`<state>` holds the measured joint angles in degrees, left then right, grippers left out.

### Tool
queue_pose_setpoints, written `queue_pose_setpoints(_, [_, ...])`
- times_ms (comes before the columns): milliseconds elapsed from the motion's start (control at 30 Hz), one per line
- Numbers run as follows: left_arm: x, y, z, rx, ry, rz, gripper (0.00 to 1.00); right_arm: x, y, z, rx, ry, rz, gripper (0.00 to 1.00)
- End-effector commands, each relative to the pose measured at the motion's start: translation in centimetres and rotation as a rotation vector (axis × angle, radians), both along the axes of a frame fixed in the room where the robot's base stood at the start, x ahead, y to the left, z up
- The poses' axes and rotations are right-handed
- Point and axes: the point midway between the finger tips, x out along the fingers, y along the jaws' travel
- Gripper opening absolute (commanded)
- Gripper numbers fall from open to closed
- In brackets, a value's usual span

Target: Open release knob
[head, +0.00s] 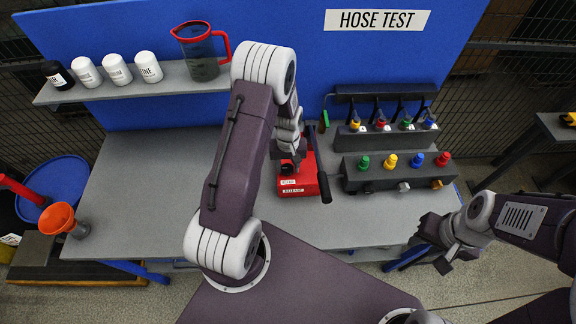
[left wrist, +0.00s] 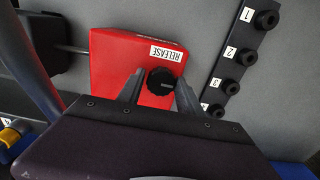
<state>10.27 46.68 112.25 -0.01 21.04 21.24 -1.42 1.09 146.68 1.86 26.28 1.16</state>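A red box with a white RELEASE label (head: 311,177) sits on the grey bench in the head view. In the left wrist view the red box (left wrist: 112,62) carries a round black knob (left wrist: 160,82) beside its RELEASE label (left wrist: 165,54). My left gripper (left wrist: 158,84) is over the box with its two fingers apart, one on each side of the knob. A small gap shows on the left side; contact on the right side is unclear. My right gripper (head: 432,248) is empty and open, off the bench's front right edge.
A dark fixture with coloured knobs (head: 395,172) and a hose rack (head: 385,112) stand right of the box. A black handle (head: 324,187) is at the box's right side. A shelf (head: 130,91) holds bottles and a pitcher (head: 200,52). The bench's left part (head: 150,180) is clear.

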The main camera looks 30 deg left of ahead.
Motion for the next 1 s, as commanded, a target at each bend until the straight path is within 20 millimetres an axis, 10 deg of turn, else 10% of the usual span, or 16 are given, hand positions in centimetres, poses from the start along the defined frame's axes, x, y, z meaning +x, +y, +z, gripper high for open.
queue_pose_setpoints(133, [0.01,-0.01,0.03,0.000,0.000,0.000,0.00,0.00,0.00,0.00,0.000,0.000,0.000,0.36])
queue_pose_setpoints(1000, [0.13,-0.14,0.06,0.001,-0.001,0.455,0.00,0.00,0.00,-0.69,0.000,0.000,0.000,0.36])
